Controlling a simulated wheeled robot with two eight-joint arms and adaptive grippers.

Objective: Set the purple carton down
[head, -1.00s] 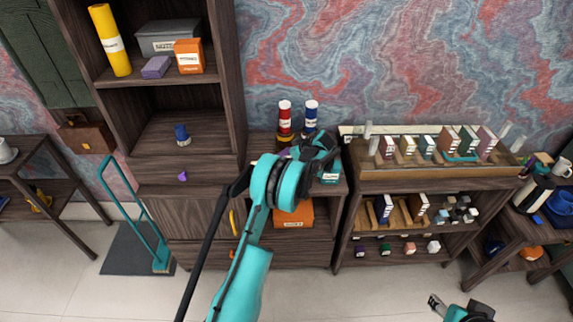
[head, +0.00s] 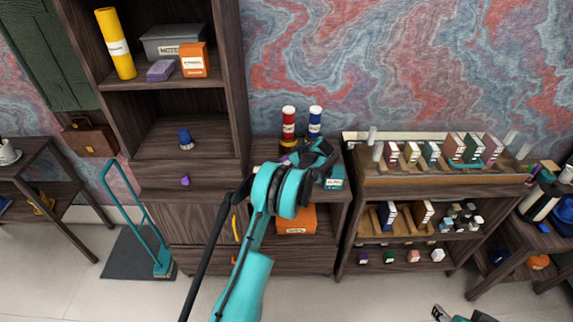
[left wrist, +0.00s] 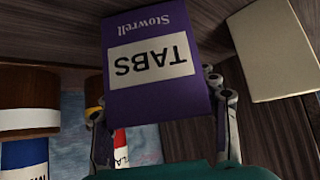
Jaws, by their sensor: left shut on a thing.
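The purple carton (left wrist: 150,85) with a white TABS label fills the middle of the left wrist view. Its lettering appears upside down. My left gripper (left wrist: 156,95) is shut on it, one finger at each side. In the head view my left gripper (head: 318,155) is over the top of the low cabinet, in front of the red and blue bottles. The arm mostly hides the carton there. I cannot tell whether the carton touches the cabinet top. My right gripper (head: 440,313) shows only partly at the bottom edge, away from the cabinet.
A pale box (left wrist: 272,48) is beside the carton in the wrist view. The tall shelf (head: 238,100) rises at left.

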